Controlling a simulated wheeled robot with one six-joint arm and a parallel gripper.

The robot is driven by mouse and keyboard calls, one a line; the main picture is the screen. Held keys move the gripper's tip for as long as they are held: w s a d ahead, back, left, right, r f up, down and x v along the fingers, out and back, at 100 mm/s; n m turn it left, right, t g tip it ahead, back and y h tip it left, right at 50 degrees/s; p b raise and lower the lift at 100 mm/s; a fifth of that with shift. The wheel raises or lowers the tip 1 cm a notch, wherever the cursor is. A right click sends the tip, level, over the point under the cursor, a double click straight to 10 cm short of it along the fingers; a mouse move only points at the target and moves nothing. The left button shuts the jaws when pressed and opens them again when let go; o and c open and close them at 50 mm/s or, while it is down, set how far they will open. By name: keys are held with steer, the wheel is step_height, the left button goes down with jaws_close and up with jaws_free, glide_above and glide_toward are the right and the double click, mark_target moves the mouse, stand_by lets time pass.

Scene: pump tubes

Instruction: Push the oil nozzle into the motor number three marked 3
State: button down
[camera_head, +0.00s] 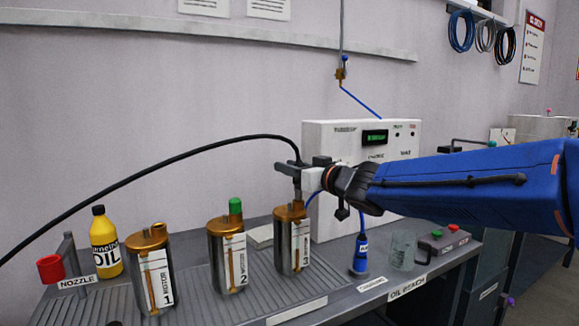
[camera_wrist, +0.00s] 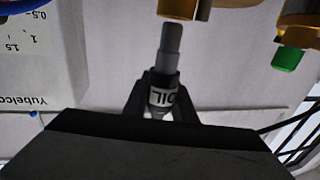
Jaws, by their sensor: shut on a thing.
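My gripper (camera_head: 294,172) is shut on the oil nozzle (camera_wrist: 164,98), a dark piece with a white "OIL" label and a stepped grey tip. A black hose runs from it to the left. In the head view the nozzle hangs tip down over motor 3 (camera_head: 293,250), a steel can with a copper top and a white label. In the wrist view the grey tip points at a copper port (camera_wrist: 184,8), cut off by the top edge. I cannot tell whether the tip touches or enters the port.
Motor 2 (camera_head: 227,255) with a green cap (camera_head: 235,206) and motor 1 (camera_head: 152,277) stand to the left. A yellow oil bottle (camera_head: 105,245) and an empty red nozzle holder (camera_head: 50,268) are farther left. A white control box (camera_head: 335,145) stands behind; a glass beaker (camera_head: 402,250) is at right.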

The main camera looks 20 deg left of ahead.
steer(key=shift+f, duration=1.25)
steer(key=c, duration=1.4)
jaws_free()
steer(key=shift+d, duration=0.1)
steer(key=v, duration=1.7)
steer(key=shift+s+d+f, duration=0.1)
steer(key=shift+f, duration=0.05)
